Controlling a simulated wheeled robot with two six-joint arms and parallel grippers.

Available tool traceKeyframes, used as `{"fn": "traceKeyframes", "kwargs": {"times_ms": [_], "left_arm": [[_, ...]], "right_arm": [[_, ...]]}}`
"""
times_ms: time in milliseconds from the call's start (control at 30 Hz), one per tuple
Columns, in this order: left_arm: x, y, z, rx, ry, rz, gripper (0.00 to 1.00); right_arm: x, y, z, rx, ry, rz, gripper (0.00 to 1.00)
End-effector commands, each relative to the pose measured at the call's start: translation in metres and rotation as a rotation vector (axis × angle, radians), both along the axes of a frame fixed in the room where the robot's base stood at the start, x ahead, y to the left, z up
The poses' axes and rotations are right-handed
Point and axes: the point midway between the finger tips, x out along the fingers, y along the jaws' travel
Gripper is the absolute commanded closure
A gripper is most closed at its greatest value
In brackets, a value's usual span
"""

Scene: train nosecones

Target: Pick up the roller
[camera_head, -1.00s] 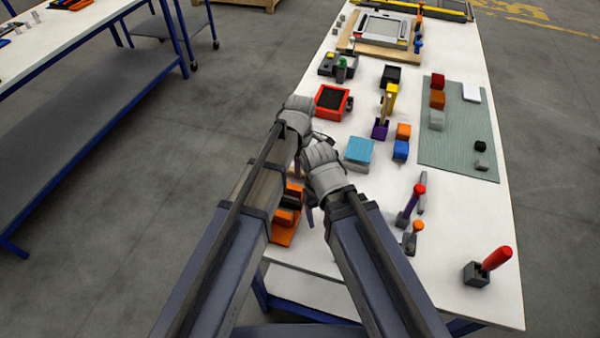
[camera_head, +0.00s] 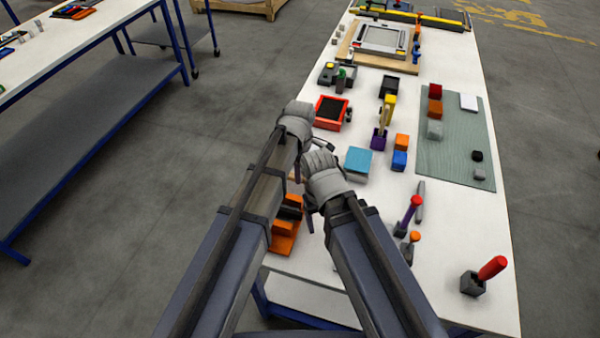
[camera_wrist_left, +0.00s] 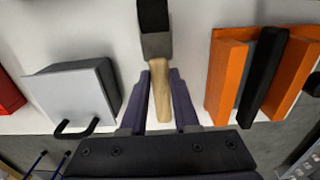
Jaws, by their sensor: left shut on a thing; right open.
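A tool with a pale wooden handle (camera_wrist_left: 162,100) and a dark grey and black head shows in the left wrist view. I cannot tell whether it is the roller. My left gripper (camera_wrist_left: 160,76) has its purple fingers on either side of the handle and is shut on it, with the head pointing away from me. In the head view my left gripper (camera_head: 298,168) is at the table's left edge, and the tool is hidden by my arms. My right gripper (camera_head: 309,218) is open just nearer to me, its fingers partly hidden.
An orange rack (camera_head: 284,238) with a black bar lies close by, on the right in the wrist view. A box with a black handle (camera_wrist_left: 88,92) is on the left there. A red tray (camera_head: 320,118), a light blue block (camera_head: 359,160) and red-handled tools (camera_head: 492,267) share the table.

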Motion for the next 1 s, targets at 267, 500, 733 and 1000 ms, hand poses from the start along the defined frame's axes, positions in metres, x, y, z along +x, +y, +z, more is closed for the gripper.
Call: {"fn": "traceKeyframes", "kwargs": {"times_ms": [267, 500, 733, 1000], "left_arm": [[0.0, 0.0, 0.05, 0.0, 0.0, 0.0, 1.0], [0.0, 0.0, 0.076, 0.0, 0.0, 0.0, 1.0], [0.0, 0.0, 0.077, 0.0, 0.0, 0.0, 1.0], [0.0, 0.0, 0.077, 0.0, 0.0, 0.0, 0.88]], "right_arm": [[0.0, 0.0, 0.05, 0.0, 0.0, 0.0, 0.28], [0.0, 0.0, 0.076, 0.0, 0.0, 0.001, 0.28], [0.0, 0.0, 0.077, 0.0, 0.0, 0.001, 0.28], [0.0, 0.0, 0.077, 0.0, 0.0, 0.001, 0.28]]}}
